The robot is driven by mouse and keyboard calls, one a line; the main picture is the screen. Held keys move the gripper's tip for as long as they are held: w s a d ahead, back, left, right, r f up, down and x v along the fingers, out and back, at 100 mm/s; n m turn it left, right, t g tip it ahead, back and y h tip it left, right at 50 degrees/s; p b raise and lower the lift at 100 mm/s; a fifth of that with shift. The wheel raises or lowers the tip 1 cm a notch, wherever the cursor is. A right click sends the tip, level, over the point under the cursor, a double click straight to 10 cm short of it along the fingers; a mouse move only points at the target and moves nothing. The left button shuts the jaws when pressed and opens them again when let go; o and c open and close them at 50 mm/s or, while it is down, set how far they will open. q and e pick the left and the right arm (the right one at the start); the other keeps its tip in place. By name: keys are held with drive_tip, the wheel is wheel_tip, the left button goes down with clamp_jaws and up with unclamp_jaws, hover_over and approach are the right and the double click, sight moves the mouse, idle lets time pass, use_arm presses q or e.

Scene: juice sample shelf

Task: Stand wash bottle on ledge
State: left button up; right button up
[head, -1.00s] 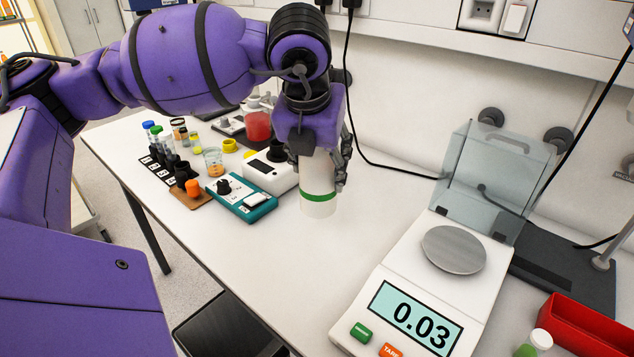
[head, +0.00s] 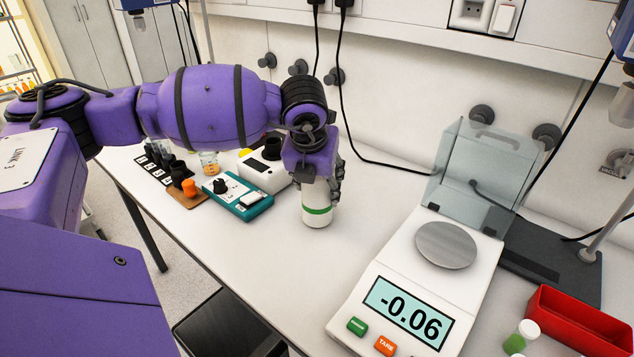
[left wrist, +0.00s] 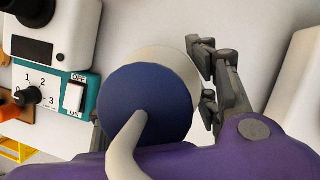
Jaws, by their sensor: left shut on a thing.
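The wash bottle (head: 317,211) is white with a green band and stands upright under my left gripper (head: 320,183) in the head view. My left gripper is shut on its upper part. In the left wrist view its round dark blue cap (left wrist: 150,98) and pale bent spout (left wrist: 127,143) show from above, with dark fingers at the right. I cannot tell whether its base touches the bench. A white ledge (head: 420,35) runs along the back wall. My right gripper is not in view.
A teal device (head: 238,196) and a white device (head: 264,174) stand left of the bottle. A balance (head: 405,255) reading -0.06 with a clear raised cover (head: 485,170) is at the right. A red bin (head: 580,320) lies farther right. The bench (head: 290,265) in front is clear.

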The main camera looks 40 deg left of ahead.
use_arm(q)
drive_tip(key=shift+f, duration=0.15)
drive_tip(key=o, duration=1.5)
